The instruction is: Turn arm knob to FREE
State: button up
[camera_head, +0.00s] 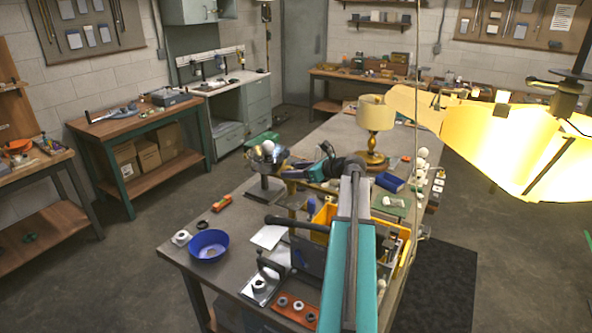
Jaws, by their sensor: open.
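I cannot pick out the arm knob or any FREE marking for certain; the parts are too small. A stand with shiny round metal pieces (268,150) on top is on the bench, left of my wrist. My gripper (288,174) is at the end of my teal and black arm, which reaches over the bench from the front. It appears beside that stand, open, with nothing visible in it. Its fingertips are small and partly lost against the parts, so I cannot tell whether it touches anything. A brass lamp with a cream shade (376,112) stands upright behind my wrist.
On the bench (228,268) are a blue bowl (208,245), a yellow bin (324,214), an orange-brown strip with round parts (292,308) and a metal plate with a black handle (266,286). A large lit yellow shade (500,140) hangs at right. The floor at left is clear.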

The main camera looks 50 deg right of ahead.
jog(key=c, duration=1.1)
jog(key=shift+r, duration=0.1)
